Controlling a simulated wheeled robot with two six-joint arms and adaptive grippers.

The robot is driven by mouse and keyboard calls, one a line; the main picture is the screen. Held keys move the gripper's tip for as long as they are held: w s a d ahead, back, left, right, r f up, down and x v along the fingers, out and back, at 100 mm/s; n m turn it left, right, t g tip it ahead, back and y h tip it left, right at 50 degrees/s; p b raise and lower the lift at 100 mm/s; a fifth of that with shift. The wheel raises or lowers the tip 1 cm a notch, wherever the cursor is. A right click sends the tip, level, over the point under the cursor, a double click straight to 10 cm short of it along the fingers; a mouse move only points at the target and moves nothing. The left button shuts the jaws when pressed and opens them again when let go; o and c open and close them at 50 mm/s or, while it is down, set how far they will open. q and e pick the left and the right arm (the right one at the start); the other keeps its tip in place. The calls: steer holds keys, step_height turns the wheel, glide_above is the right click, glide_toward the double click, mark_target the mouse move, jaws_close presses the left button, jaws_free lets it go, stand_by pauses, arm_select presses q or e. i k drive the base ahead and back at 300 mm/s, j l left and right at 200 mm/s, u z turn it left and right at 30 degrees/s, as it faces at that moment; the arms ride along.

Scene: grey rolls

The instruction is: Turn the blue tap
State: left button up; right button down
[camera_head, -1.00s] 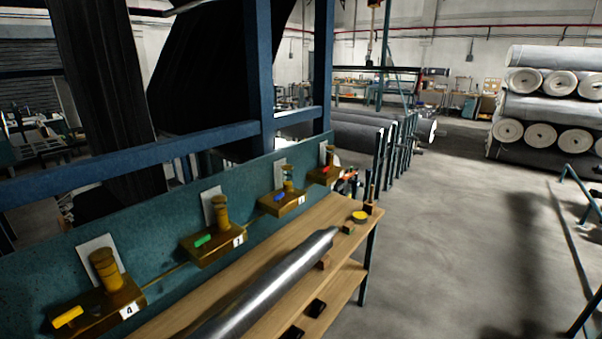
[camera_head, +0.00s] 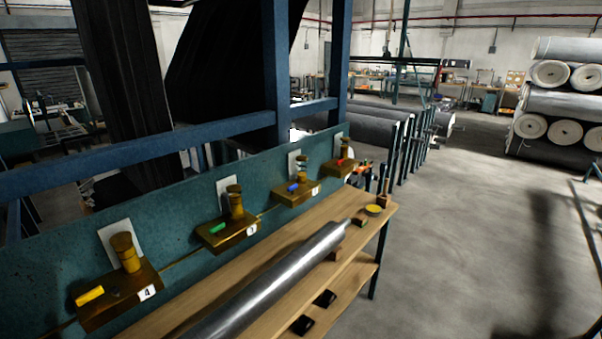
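The tap with the blue handle (camera_head: 293,188) is on a brass block (camera_head: 297,196) fixed to the teal panel, third from the left in the row. A white plate stands behind it. Taps with a yellow handle (camera_head: 89,296), a green handle (camera_head: 217,228) and a red handle (camera_head: 340,162) are in the same row. The yellow one's block bears a label reading 4. Neither of my grippers shows in the head view.
A wooden bench (camera_head: 375,227) runs in front of the taps and bears a long metal roller (camera_head: 285,272). A yellow round thing (camera_head: 374,209) lies near its far end. Open floor (camera_head: 460,250) is to the right. Grey rolls (camera_head: 565,95) are stacked at the far right.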

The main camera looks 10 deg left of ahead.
mark_target(291, 187)
steer(key=u, duration=0.9)
steer(key=i+l+u, duration=0.1)
steer(key=l+u, duration=0.35)
steer(key=l, duration=0.2)
steer(key=l+u, duration=0.5)
steer(key=l, duration=0.15)
steer(key=l+u, duration=0.45)
steer(key=l, duration=0.2)
steer(key=k, duration=0.05)
